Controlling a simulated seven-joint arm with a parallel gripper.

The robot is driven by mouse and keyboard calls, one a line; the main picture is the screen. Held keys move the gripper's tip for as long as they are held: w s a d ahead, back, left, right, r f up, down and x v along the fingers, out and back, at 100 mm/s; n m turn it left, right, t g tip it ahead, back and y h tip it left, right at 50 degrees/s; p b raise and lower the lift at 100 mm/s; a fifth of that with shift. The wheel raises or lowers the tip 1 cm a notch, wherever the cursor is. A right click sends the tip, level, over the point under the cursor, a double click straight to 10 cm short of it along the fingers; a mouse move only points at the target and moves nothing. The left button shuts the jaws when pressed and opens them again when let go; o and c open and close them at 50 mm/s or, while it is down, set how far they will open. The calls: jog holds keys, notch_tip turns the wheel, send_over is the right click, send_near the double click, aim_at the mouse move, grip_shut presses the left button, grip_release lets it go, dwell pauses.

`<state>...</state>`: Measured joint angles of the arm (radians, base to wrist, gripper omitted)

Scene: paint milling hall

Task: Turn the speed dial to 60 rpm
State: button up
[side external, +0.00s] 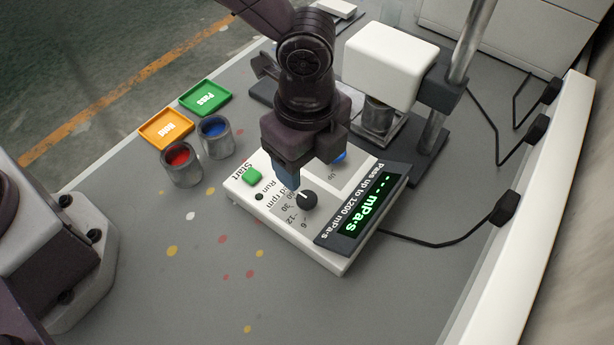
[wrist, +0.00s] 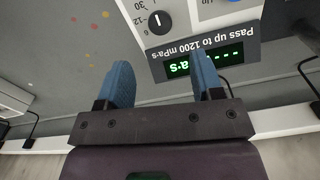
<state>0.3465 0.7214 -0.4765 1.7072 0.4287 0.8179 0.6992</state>
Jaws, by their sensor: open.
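The black speed dial (side external: 307,200) is on the white control panel (side external: 336,263), with marks 6, 12, 30 and a partly hidden one beside "rpm". In the side view its white pointer line slants up and left, past the 30 toward that hidden mark; the exact setting is hard to read. The dial also shows at the top of the wrist view (wrist: 158,21). My gripper (side external: 289,179) is open and empty, its blue fingers pointing down close to the dial in the side view. In the wrist view the dial lies beyond the fingertips (wrist: 161,70), not between them.
The display (side external: 365,205) reads dashes and "mPa·s". A green Start button (side external: 252,176) is on the panel. A viscometer (side external: 390,65) stands behind on a post. Red (side external: 180,164) and blue (side external: 215,137) paint cups stand left, near orange (side external: 166,129) and green (side external: 205,97) trays. The front table is clear.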

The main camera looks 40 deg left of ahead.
notch_tip(320, 180, up, 4)
jog(key=shift+r, duration=0.1)
dwell(0.5)
